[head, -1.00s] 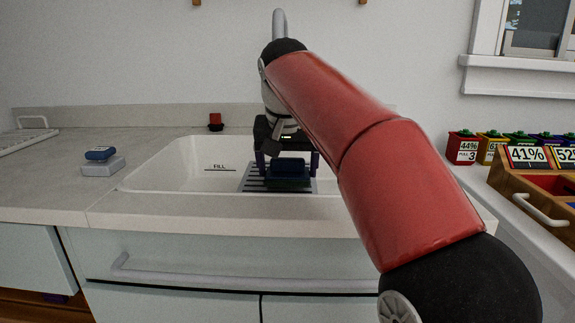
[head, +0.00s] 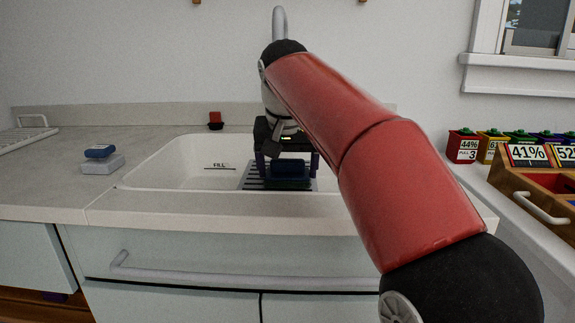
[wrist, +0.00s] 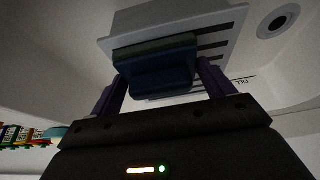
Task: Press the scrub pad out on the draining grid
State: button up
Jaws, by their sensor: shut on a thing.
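The scrub pad (head: 289,170), dark blue with a greenish layer, is between the fingers of my gripper (head: 288,165) inside the sink. My gripper is shut on it, one finger at each end. The pad also shows in the wrist view (wrist: 156,75). The pale draining grid (head: 251,182) with dark slots lies in the sink at the pad. In the wrist view the grid (wrist: 222,22) shows behind and beside the pad. The pad is at or just over the grid; I cannot tell whether it touches. The pad hides part of the grid.
The white sink (head: 170,172) has a FILL mark on its wall and a drain hole (wrist: 278,22). A blue item (head: 99,151) sits on a pale block (head: 101,165) on the left counter. A red item (head: 215,119) stands behind the sink. Labelled bins (head: 464,147) stand at right.

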aim_at(288, 159)
jog(key=shift+f, duration=0.6)
dwell(0.9)
jog(key=shift+r, duration=0.1)
notch_tip(288, 159, up, 7)
jog(key=p, duration=0.7)
jog(key=shift+r, duration=0.2)
